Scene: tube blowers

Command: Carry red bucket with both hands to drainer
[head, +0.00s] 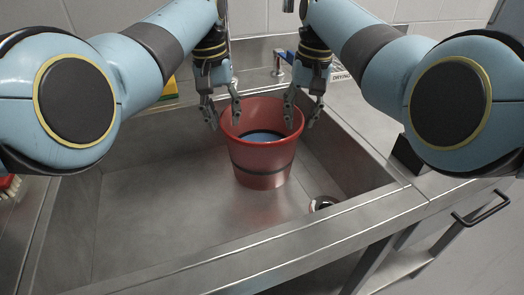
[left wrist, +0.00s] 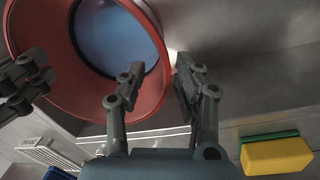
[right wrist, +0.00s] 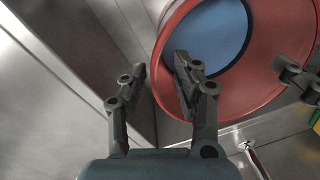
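The red bucket (head: 262,165), with blue in its bottom, stands upright in the metal sink. My left gripper (head: 222,110) is open at the bucket's left rim, one finger over the opening and one outside. My right gripper (head: 302,108) is open likewise at the right rim. The bucket shows in the left wrist view (left wrist: 158,90) and in the right wrist view (right wrist: 270,80), with the rim between the spread fingers in each. I cannot tell whether any finger touches it. The drainer is not clearly seen; a partly hidden "DRYING" label (head: 341,75) is on the right counter.
The sink (head: 150,220) has raised walls around the bucket and a bare floor at left. A dark round drain-like thing (head: 323,204) lies right of the bucket. A yellow and green sponge (left wrist: 277,154) is behind at left. A black handle (head: 482,210) sticks out at right.

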